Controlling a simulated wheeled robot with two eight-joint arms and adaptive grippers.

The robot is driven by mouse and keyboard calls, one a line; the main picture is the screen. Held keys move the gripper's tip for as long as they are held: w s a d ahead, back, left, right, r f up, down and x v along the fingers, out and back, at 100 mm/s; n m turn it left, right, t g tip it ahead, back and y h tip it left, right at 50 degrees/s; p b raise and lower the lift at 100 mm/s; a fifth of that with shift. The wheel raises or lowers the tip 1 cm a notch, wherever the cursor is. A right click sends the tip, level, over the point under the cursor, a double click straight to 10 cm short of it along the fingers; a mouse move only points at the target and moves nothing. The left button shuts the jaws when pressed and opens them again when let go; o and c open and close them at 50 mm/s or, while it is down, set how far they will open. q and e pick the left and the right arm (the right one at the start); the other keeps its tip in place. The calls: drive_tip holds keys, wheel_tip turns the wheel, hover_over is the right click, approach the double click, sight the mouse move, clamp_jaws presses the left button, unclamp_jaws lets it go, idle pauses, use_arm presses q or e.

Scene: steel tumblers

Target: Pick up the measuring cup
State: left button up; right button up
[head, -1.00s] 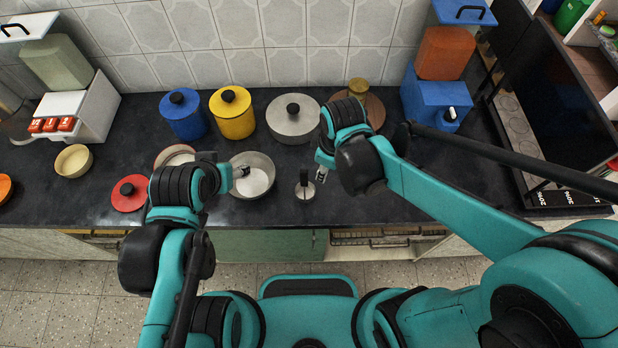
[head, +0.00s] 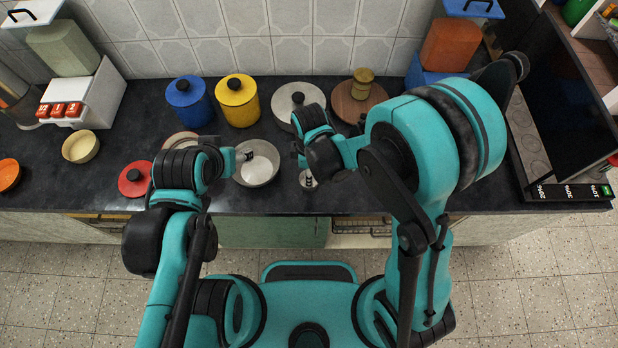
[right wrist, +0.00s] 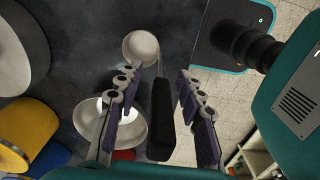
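The measuring cup (right wrist: 141,47) is a small round metal cup with a long black handle (right wrist: 162,120). In the head view the cup (head: 307,181) is on the dark counter near its front edge, with its handle mostly hidden by my right gripper (head: 298,150). In the right wrist view my right gripper (right wrist: 157,84) is open, with one finger on each side of the handle and gaps visible between. My left gripper (head: 243,157) is over the left rim of the steel bowl; its fingers are too small to judge.
The steel bowl (head: 257,170) stands left of the cup. A red lid (head: 135,184), blue pot (head: 189,106), yellow pot (head: 238,105) and grey pot (head: 290,99) are around. A wooden board (head: 349,106) with a brass-coloured item (head: 362,84) lies behind my right arm.

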drive_tip(key=shift+f, duration=0.25)
drive_tip(key=shift+r, duration=0.1)
clamp_jaws()
drive_tip(key=shift+r, duration=0.1)
wheel_tip(320, 180, up, 4)
drive_tip(key=shift+r+p, duration=0.15)
drive_tip(key=shift+p, duration=0.55)
drive_tip(key=s+d+r+p, duration=0.2)
drive_tip(key=s+r, duration=0.4)
drive_tip(key=s, duration=0.5)
drive_tip(key=shift+s+d+r, duration=0.15)
drive_tip(key=shift+d+r, duration=0.1)
drive_tip(key=shift+d, duration=0.35)
